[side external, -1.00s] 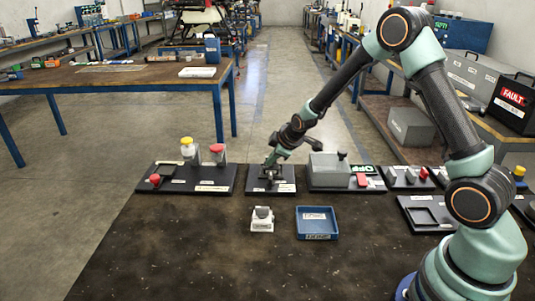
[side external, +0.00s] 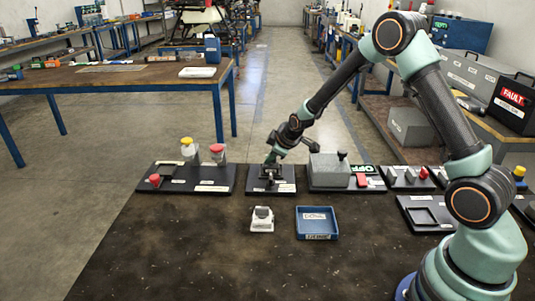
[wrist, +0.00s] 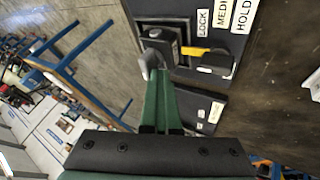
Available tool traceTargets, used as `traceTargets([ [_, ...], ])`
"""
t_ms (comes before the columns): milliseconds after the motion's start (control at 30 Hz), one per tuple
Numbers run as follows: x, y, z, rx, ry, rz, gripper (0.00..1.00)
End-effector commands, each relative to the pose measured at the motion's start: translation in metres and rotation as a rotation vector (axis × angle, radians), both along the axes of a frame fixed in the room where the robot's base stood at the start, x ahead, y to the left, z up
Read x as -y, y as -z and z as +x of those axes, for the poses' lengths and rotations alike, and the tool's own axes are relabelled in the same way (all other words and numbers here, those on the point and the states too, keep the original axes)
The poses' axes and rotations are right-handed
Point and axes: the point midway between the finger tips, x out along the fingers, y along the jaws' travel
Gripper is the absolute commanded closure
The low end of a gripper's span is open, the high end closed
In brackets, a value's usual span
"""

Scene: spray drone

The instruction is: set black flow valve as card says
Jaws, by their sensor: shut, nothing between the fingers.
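The black flow valve stands on a small black panel (side external: 285,187) at the middle of the bench's back edge. In the wrist view it is a black block (wrist: 163,42) with a yellow lever or pointer (wrist: 195,51) reaching right. White labels beside it read "LOCK", "MEDI…" (cut off) and "HOLD". My gripper (side external: 269,160) is down at the valve; in the wrist view its green fingers (wrist: 152,68) are shut together at the block's near side, with nothing between them. I cannot tell whether they touch the block. I cannot pick out a readable card.
Left is a black panel (side external: 205,187) with a yellow-capped bottle (side external: 188,148), a red-capped bottle (side external: 217,152) and a red knob (side external: 155,180). Right is a panel with a grey box (side external: 328,170). In front are a white holder (side external: 262,224) and a blue tray (side external: 317,236). The front bench is clear.

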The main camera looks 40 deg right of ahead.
Motion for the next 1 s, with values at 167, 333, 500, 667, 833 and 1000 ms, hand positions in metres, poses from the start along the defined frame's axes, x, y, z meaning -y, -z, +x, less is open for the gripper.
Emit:
traceTargets([
  [167, 0.0, 0.001, 0.002, 0.0, 0.011, 0.009, 1.0],
  [333, -0.002, 0.001, 0.005, 0.001, 0.009, 0.01, 1.0],
  [500, -0.003, 0.0, 0.008, 0.001, 0.007, 0.011, 1.0],
  [667, -0.004, 0.0, 0.011, 0.002, 0.006, 0.012, 1.0],
  [833, -0.004, 0.0, 0.013, 0.002, 0.005, 0.013, 1.0],
  [1000, -0.005, 0.001, 0.014, 0.001, 0.005, 0.013, 1.0],
])
